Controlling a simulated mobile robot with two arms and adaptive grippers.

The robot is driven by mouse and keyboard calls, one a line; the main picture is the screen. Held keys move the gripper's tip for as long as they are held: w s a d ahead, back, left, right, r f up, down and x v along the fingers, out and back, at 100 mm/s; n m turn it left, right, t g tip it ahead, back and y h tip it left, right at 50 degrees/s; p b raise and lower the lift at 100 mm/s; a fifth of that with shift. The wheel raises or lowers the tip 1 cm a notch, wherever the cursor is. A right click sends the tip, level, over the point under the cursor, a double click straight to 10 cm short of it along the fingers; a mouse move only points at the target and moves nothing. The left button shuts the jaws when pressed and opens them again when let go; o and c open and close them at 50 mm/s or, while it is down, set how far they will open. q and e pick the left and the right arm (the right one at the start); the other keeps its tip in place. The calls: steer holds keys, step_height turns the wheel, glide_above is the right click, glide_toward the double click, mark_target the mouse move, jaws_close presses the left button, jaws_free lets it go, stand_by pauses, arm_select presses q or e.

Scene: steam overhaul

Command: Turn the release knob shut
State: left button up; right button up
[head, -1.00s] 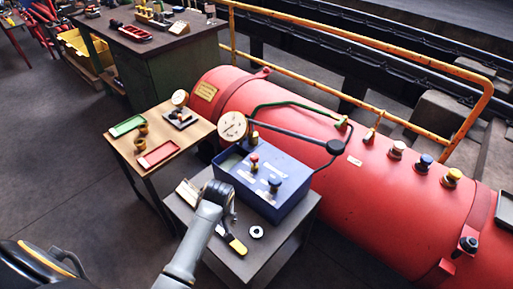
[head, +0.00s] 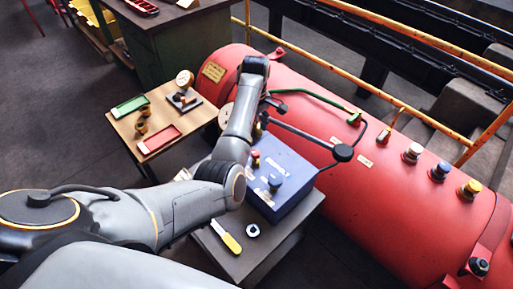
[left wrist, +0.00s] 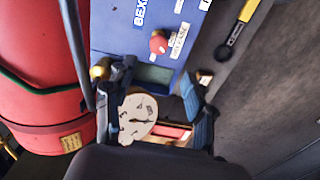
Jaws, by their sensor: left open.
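The blue box (head: 292,172) stands on a small grey table beside the red boiler. A red knob (head: 255,158) and a dark blue knob (head: 275,182) stand on its top. The red knob also shows in the left wrist view (left wrist: 158,43), beside a white label too blurred to read surely. My left gripper (left wrist: 158,88) is open and empty. It is above the far end of the box, with the red knob beyond its fingertips. The white-faced gauge (left wrist: 138,117) shows between its fingers. In the head view my arm hides most of the gripper and gauge. My right gripper is not in view.
A wooden table (head: 165,112) with trays stands at the left.

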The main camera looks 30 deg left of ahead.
mark_target(256, 152)
arm_select(q)
step_height(256, 152, down, 10)
steer(key=shift+w, duration=0.1)
steer(key=shift+f, duration=0.55)
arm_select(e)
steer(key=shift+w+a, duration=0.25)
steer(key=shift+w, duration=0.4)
arm_select(q)
jaws_close()
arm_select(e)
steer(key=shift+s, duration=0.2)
